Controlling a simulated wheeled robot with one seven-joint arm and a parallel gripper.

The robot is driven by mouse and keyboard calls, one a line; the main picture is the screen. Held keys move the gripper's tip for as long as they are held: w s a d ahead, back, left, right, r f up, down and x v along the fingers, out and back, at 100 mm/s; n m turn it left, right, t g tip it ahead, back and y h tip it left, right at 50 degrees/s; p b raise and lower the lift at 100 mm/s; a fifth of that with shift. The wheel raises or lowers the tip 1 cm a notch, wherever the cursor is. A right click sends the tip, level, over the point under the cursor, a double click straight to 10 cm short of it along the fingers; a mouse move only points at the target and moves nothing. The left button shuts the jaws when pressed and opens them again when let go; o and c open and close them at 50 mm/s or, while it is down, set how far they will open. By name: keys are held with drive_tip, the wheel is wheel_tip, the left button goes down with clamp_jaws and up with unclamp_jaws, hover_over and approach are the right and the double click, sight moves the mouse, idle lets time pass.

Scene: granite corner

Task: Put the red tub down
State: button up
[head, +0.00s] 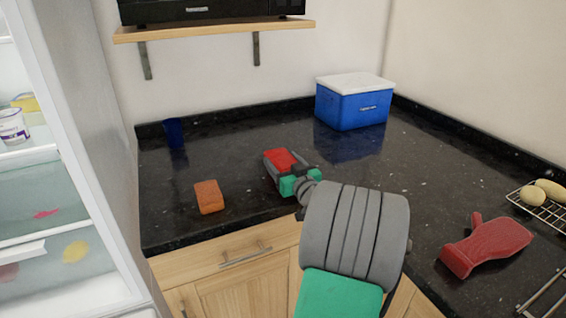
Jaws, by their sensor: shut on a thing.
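The red tub (281,159) is over the middle of the dark granite counter (235,167). My gripper (283,164) is shut on it, with the grey fingers along its sides. My arm reaches in from the bottom of the head view and hides part of the counter. I cannot tell whether the tub's underside touches the counter, because the gripper covers its lower part.
An orange block (209,197) lies left of the gripper. A dark blue cup (174,134) stands behind it. A blue cool box (353,103) fills the back corner. A shelf (215,30) hangs above.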

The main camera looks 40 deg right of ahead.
drive_tip(key=o, duration=1.7)
drive_tip(key=shift+r, duration=0.15)
drive_tip(key=b+v, duration=0.1)
drive_tip(key=v, duration=1.1)
